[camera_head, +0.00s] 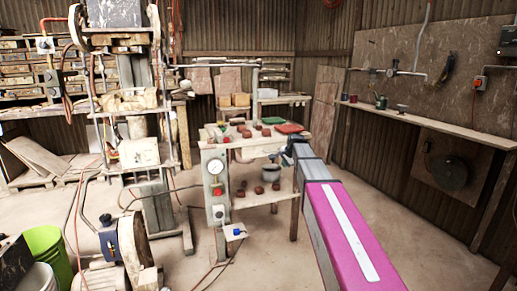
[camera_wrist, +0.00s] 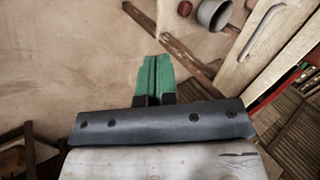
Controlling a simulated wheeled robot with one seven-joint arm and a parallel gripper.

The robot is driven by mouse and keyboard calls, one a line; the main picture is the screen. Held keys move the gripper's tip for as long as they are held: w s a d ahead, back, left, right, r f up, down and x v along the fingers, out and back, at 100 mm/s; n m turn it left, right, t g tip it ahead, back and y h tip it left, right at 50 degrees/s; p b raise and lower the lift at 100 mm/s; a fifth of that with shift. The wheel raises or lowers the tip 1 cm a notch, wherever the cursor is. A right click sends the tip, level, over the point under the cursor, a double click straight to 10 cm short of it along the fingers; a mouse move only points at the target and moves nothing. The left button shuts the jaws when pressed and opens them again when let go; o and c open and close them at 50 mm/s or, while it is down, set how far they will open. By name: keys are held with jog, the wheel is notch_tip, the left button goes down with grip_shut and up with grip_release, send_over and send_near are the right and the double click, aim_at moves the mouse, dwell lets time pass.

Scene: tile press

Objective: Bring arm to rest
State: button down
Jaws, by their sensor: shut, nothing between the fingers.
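My gripper (camera_wrist: 155,75) shows in the wrist view with its two green fingers pressed together and nothing between them. It points over bare floor. In the head view my pink and grey arm reaches from the lower right toward the work table (camera_head: 235,142). Its far end is beside the table's right end, and the fingers cannot be made out there.
The table carries several brown pieces and a green item (camera_head: 289,128). A grey pot (camera_head: 271,174) is below its top and also shows in the wrist view (camera_wrist: 213,13). A gauge box (camera_head: 215,187) stands at left. A wall shelf (camera_head: 430,123) runs along the right; floor between is open.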

jog(key=s+f+n+g, duration=0.2)
jog(key=s+f+n, duration=0.2)
jog(key=s+f, duration=0.3)
jog(key=s+d+f+n+g+h, duration=0.1)
jog(key=s+f, duration=0.7)
jog(key=s, duration=1)
jog(key=s+f+n+g+h, duration=0.1)
jog(key=s+f+n+g, duration=0.2)
jog(key=s, duration=1)
notch_tip(320, 180, down, 5)
jog(key=n, duration=0.3)
jog(key=shift+s+d+r+n, duration=0.15)
jog(key=shift+d+n, duration=0.15)
jog(key=shift+d, duration=0.1)
